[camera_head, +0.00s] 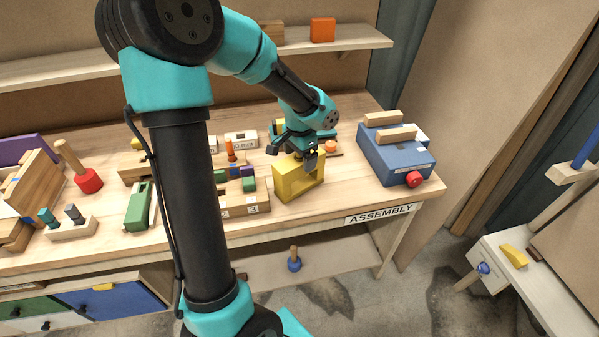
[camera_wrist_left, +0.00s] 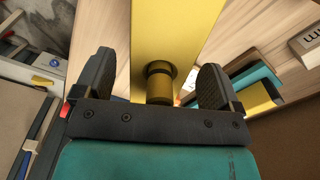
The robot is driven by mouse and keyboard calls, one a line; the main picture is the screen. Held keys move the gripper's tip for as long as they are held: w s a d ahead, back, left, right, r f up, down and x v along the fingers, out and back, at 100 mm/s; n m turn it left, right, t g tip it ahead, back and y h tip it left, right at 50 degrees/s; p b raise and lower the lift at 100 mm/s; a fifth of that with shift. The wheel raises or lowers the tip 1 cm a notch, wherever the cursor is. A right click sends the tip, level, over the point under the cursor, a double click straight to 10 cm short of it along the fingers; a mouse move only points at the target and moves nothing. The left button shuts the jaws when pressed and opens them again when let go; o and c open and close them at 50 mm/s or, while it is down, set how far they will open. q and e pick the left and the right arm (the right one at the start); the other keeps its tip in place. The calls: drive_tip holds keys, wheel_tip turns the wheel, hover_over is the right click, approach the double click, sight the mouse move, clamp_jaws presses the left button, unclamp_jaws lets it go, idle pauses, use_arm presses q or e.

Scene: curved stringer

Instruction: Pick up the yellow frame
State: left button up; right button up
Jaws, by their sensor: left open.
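The yellow frame (camera_head: 297,178) stands on the wooden workbench near its front edge. It is a blocky yellow piece with an opening in its side. My left gripper (camera_head: 296,152) is above its top, reaching down from over the bench. In the left wrist view the yellow frame (camera_wrist_left: 176,35) runs up from between the fingers of my left gripper (camera_wrist_left: 160,82). A short round yellow post (camera_wrist_left: 159,82) sits between the two open fingers. Gaps show between the post and both fingers. My right gripper is not in view.
A blue box (camera_head: 397,155) with wooden bars on top stands to the right. Wooden trays with coloured blocks (camera_head: 243,172) lie close on the left. The bench front edge carries an ASSEMBLY label (camera_head: 381,213). Teal and yellow pieces (camera_wrist_left: 258,90) lie beside the frame.

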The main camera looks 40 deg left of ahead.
use_arm(q)
drive_tip(key=shift+f, duration=0.45)
drive_tip(key=shift+c, duration=0.2)
drive_tip(key=shift+r, duration=0.1)
drive_tip(key=c, duration=1.5)
drive_tip(key=shift+c, duration=0.2)
drive_tip(key=shift+r, duration=1.5)
drive_tip(key=shift+d+r, duration=0.1)
drive_tip(key=shift+r, duration=0.25)
drive_tip(key=s+d+r, duration=0.1)
drive_tip(key=s+d, duration=0.9)
drive_tip(key=d, duration=0.1)
drive_tip(key=shift+s+d+r, duration=0.15)
drive_tip(key=shift+s+d, duration=0.15)
drive_tip(key=shift+s, duration=0.1)
